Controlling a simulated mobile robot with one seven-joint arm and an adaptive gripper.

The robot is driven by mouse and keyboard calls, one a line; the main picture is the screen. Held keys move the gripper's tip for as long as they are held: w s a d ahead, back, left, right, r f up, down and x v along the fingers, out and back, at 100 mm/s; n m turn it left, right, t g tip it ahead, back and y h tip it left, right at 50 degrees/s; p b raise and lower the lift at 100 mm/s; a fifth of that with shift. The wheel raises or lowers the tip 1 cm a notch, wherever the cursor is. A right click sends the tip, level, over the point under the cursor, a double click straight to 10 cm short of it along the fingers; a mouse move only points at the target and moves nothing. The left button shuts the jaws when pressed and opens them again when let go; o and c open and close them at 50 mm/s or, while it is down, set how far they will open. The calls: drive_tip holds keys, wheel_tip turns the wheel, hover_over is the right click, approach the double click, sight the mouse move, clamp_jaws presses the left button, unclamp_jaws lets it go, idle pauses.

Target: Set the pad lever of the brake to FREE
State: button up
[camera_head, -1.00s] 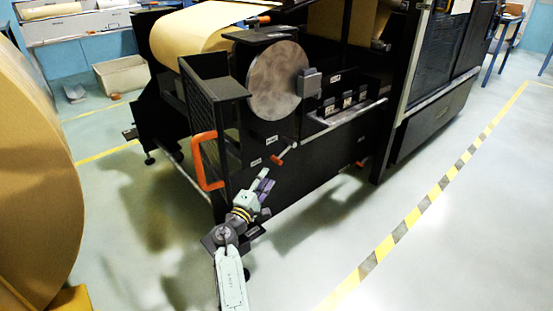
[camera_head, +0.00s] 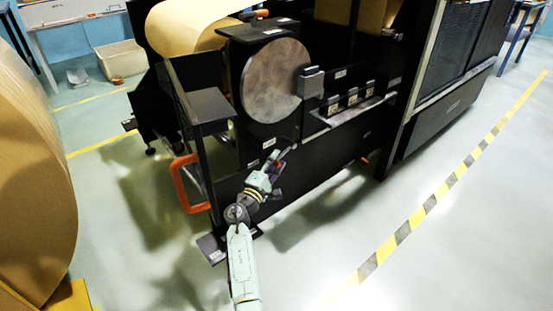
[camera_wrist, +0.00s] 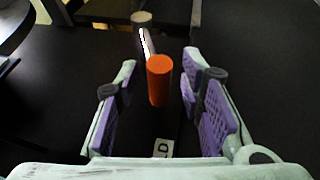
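The pad lever (camera_wrist: 159,82) shows in the wrist view as an orange cylindrical grip on a bright metal rod, running up to a round pivot (camera_wrist: 141,18). My gripper (camera_wrist: 160,64) is open, with its purple-padded fingers on either side of the orange grip and a visible gap on both sides. In the head view my gripper (camera_head: 268,174) is at the brake's dark front panel, and it mostly hides the lever. A small white label ending in "D" (camera_wrist: 163,148) lies below the grip. The brake disc (camera_head: 276,80) is above the gripper. Small labels nearby are too small to read.
An orange loop handle (camera_head: 186,185) is at the left of the black frame. A large kraft roll (camera_head: 35,170) stands at the far left. Several small blocks (camera_head: 352,98) sit on a shelf right of the disc. Floor right of my arm is clear up to striped tape (camera_head: 430,205).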

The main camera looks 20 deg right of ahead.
drive_tip(key=shift+c, duration=0.2)
clamp_jaws()
drive_tip(key=shift+s, duration=0.1)
idle(0.5)
